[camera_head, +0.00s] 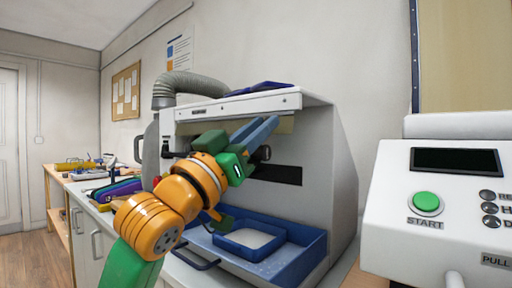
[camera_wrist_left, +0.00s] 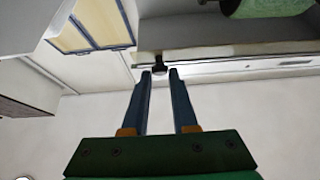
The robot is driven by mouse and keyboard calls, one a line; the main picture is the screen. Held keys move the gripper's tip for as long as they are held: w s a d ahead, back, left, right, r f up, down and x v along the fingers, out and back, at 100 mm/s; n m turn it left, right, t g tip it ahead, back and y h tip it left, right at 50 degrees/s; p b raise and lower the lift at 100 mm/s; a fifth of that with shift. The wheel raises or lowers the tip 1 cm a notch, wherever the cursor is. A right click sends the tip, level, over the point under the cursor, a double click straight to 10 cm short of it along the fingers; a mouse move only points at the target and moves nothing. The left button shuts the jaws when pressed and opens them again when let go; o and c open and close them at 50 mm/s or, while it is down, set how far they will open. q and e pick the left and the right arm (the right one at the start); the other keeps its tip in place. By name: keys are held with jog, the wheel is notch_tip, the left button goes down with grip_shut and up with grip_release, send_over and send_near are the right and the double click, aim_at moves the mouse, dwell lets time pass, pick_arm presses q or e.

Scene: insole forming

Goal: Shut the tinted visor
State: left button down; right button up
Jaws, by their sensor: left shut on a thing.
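The forming machine (camera_head: 335,165) is a grey-white cabinet with a white top panel (camera_head: 240,107). A strip of the yellowish tinted visor (camera_head: 286,126) shows under that panel, so the visor looks raised; the arm hides much of it. My left gripper (camera_head: 268,119) is at the front, its two blue-grey fingers pointing up to the visor's edge. In the left wrist view a small dark knob (camera_wrist_left: 158,68) sits between the fingertips, and the gripper is shut on it. My right gripper is not in view.
A blue tray (camera_head: 313,250) with a smaller blue tray (camera_head: 226,244) inside stands in the machine's opening. A grey hose (camera_head: 195,84) rises behind. A white control unit with a green START button (camera_head: 426,202) stands at right. Tools lie on the bench at left.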

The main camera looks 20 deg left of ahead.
pick_arm(q)
jog(key=t+b, duration=0.1)
jog(key=w+f+t+h+b, duration=0.1)
jog(key=t, duration=0.1)
jog(key=shift+d, duration=0.1)
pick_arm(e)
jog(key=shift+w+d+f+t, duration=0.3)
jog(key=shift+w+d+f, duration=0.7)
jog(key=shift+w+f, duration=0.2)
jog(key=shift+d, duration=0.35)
pick_arm(q)
jog(key=c, duration=0.9)
grip_release()
jog(key=shift+c, duration=0.2)
jog(key=shift+o, duration=1.1)
jog(key=shift+w+d, duration=0.1)
jog(key=shift+w, duration=0.05)
jog(key=shift+w+f, duration=0.1)
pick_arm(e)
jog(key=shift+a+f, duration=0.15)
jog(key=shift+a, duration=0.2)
